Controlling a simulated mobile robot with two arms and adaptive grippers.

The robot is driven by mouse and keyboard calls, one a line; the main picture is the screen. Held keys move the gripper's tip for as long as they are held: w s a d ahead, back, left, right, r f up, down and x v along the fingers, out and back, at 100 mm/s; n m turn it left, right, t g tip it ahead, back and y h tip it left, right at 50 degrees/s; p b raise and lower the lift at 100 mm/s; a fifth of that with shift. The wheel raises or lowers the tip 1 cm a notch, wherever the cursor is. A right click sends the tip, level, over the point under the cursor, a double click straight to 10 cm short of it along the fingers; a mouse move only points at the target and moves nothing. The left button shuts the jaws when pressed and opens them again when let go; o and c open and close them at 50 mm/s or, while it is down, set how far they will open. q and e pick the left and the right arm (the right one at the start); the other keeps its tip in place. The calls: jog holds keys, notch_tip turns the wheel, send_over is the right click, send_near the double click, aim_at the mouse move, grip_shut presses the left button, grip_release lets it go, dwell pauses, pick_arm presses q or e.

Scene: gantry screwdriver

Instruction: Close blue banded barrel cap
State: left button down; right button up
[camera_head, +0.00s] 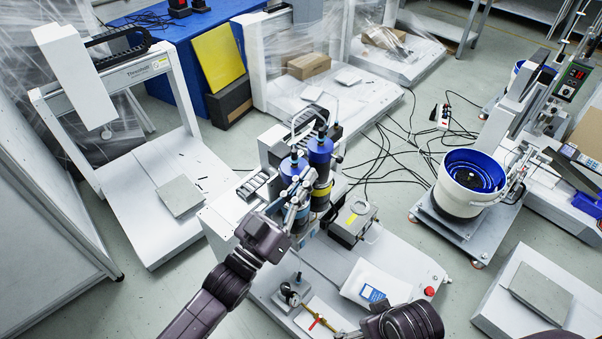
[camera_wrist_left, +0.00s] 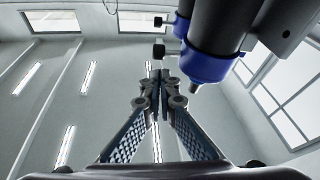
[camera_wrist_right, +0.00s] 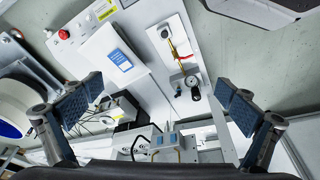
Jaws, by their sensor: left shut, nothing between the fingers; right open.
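Two dark barrels with blue upper parts stand on the gantry machine. The right barrel (camera_head: 320,158) carries a yellow band. The left barrel (camera_head: 292,166) is partly hidden by my left gripper, and its band is hard to make out. My left gripper (camera_head: 303,190) is shut and empty, pointing up in front of the barrels. In the left wrist view its fingertips (camera_wrist_left: 160,82) meet just left of a dark barrel with a blue collar (camera_wrist_left: 210,66); contact is unclear. My right gripper (camera_wrist_right: 160,103) is open and empty above the machine's base. Whether the cap is open is unclear.
A grey box (camera_head: 352,222) stands right of the barrels. A white packet (camera_head: 375,285), a gauge (camera_head: 291,292) and a red-handled valve (camera_head: 318,320) lie toward the front. A red button (camera_head: 429,291) sits at the base's right edge. A bowl feeder (camera_head: 468,183) stands farther right.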

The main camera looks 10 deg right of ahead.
pick_arm(q)
jog(key=f+m, duration=0.1)
jog(key=m+g+h, duration=0.1)
jog(key=shift+s+d+f+m+b, duration=0.2)
jog(key=shift+f+m+b, duration=0.15)
jog(key=shift+m, duration=0.05)
pick_arm(e)
jog(key=v, duration=0.3)
jog(key=shift+r, duration=0.35)
jog(key=shift+w+r, duration=0.1)
